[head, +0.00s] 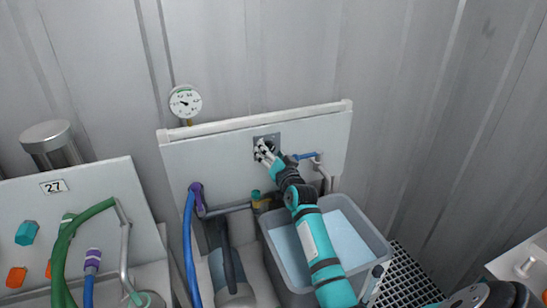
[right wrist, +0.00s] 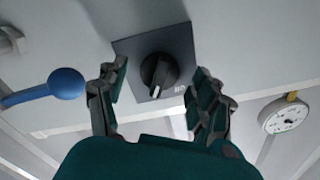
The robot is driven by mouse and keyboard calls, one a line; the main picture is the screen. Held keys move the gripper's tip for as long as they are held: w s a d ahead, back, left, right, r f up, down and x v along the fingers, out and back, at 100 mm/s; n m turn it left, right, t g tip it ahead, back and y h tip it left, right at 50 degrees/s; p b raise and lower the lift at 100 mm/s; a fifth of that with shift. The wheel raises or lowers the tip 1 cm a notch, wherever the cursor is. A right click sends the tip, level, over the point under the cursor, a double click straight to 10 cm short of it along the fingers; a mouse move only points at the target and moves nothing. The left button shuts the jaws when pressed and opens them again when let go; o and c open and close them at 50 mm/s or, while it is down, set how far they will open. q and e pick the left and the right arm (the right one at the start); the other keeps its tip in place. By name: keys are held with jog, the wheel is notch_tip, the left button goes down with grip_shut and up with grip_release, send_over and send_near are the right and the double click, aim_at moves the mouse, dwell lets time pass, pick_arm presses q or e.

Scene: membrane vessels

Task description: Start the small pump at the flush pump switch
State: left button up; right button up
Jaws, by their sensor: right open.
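The flush pump switch is a black rotary knob (right wrist: 158,75) on a dark square plate (right wrist: 128,48) in the right wrist view. Its pale pointer line points down in that view, beside a small label too small to read. My right gripper (right wrist: 158,88) is open, with one finger on each side of the knob. I cannot tell whether the fingers touch it. In the head view my right gripper (head: 266,151) is at the white panel (head: 230,155), just below the switch plate (head: 267,137), and hides the knob. My left gripper is not in view.
A pressure gauge (head: 185,102) stands above the panel's left part. A blue-handled valve (head: 304,156) sits right of my gripper. A grey tub of water (head: 380,240) lies below my right arm. Green hose (head: 65,245) and blue hose (head: 188,245) run at the left.

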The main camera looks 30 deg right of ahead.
jog(key=v, duration=1.2)
jog(key=shift+w+a, duration=0.1)
